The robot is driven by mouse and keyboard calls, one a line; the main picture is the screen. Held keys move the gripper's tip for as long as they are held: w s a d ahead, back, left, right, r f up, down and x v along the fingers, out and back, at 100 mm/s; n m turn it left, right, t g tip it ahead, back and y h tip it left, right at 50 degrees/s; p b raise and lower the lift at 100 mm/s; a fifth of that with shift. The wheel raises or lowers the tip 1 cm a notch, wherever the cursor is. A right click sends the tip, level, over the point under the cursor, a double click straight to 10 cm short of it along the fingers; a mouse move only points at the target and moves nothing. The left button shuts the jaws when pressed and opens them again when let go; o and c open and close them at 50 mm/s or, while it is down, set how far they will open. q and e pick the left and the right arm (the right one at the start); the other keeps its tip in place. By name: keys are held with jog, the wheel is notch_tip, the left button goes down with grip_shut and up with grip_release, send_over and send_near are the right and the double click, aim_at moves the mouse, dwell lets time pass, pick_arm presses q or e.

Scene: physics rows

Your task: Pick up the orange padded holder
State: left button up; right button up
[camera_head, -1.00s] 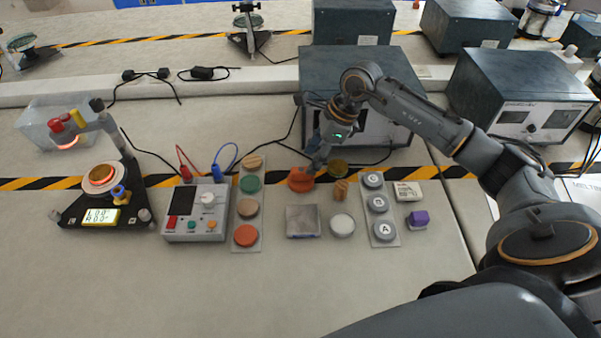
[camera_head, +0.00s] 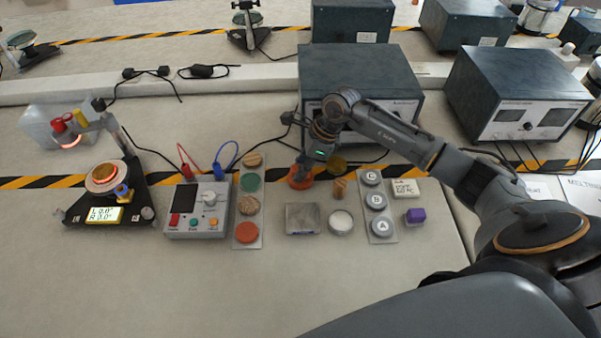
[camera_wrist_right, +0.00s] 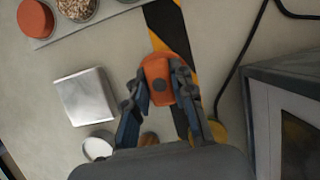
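The orange padded holder (camera_head: 299,182) is at the striped tape, behind the square metal plate (camera_head: 302,219). My right gripper (camera_head: 304,163) points down at it. In the right wrist view the holder (camera_wrist_right: 157,80) sits between the two fingertips of the right gripper (camera_wrist_right: 163,88). One finger lies along its left edge and the other covers part of its right side. The fingers look closed onto it. I cannot tell whether it is clear of the table. My left gripper is not in view.
A wooden piece (camera_head: 339,188) and a white round cap (camera_head: 340,222) are close by. A strip of coloured discs (camera_head: 248,208) lies left, and lettered discs (camera_head: 377,204) lie right. A dark instrument box (camera_head: 360,75) stands behind. The front of the table is clear.

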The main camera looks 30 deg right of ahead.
grip_shut()
jog(key=shift+r, duration=0.1)
jog(key=shift+r+b, duration=0.45)
jog(key=shift+r, duration=0.15)
jog(key=s+a+r+b, duration=0.3)
jog(key=s+a+r, duration=0.6)
jog(key=s+r, duration=0.1)
jog(key=shift+s+r, duration=0.35)
jog(key=shift+r, duration=0.5)
jog(key=shift+a, duration=0.1)
